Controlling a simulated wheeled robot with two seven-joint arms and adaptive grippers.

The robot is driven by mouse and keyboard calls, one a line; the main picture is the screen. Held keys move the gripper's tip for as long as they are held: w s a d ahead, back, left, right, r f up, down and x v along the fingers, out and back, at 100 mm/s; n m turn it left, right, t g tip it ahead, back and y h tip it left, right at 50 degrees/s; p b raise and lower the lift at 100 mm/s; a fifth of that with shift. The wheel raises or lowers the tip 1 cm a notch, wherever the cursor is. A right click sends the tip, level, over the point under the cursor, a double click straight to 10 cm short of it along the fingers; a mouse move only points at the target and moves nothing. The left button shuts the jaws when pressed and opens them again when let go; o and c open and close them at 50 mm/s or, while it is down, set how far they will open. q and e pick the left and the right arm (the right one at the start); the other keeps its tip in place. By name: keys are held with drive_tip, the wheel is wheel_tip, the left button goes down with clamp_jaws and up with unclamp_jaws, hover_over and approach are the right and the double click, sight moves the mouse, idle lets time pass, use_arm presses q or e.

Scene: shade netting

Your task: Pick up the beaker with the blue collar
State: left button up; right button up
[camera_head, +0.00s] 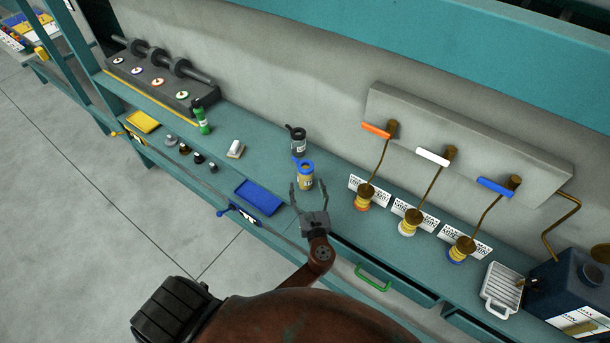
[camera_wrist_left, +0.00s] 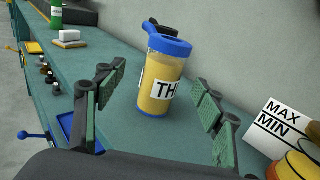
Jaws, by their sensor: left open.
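The beaker with the blue collar (camera_head: 305,178) stands upright on the teal bench, with yellowish contents and a white label. In the left wrist view the beaker (camera_wrist_left: 163,78) stands ahead of my fingers, roughly midway between them. My left gripper (camera_head: 308,196) is open and empty, its fingers pointing at the beaker from the front. In the left wrist view its padded fingers (camera_wrist_left: 158,108) are spread wide to either side, apart from the beaker. My right gripper is not in view.
A black-collared beaker (camera_head: 298,142) stands close behind. To the right are yellow containers (camera_head: 365,196) with MAX/MIN cards under coloured-handled taps. A wall rises behind the bench.

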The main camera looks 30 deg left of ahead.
sight(307, 178)
use_arm(q)
drive_tip(key=x, duration=0.2)
drive_tip(key=p+x, duration=0.1)
drive_tip(key=x, duration=0.1)
drive_tip(key=r+x, duration=0.1)
drive_tip(key=x, duration=0.1)
drive_tip(key=shift+w+d, duration=0.15)
drive_tip(key=shift+w, duration=0.25)
drive_tip(key=shift+w+a+f, duration=0.1)
drive_tip(key=shift+w+a, duration=0.15)
drive_tip(key=c, duration=1.4)
drive_tip(key=shift+c, duration=0.6)
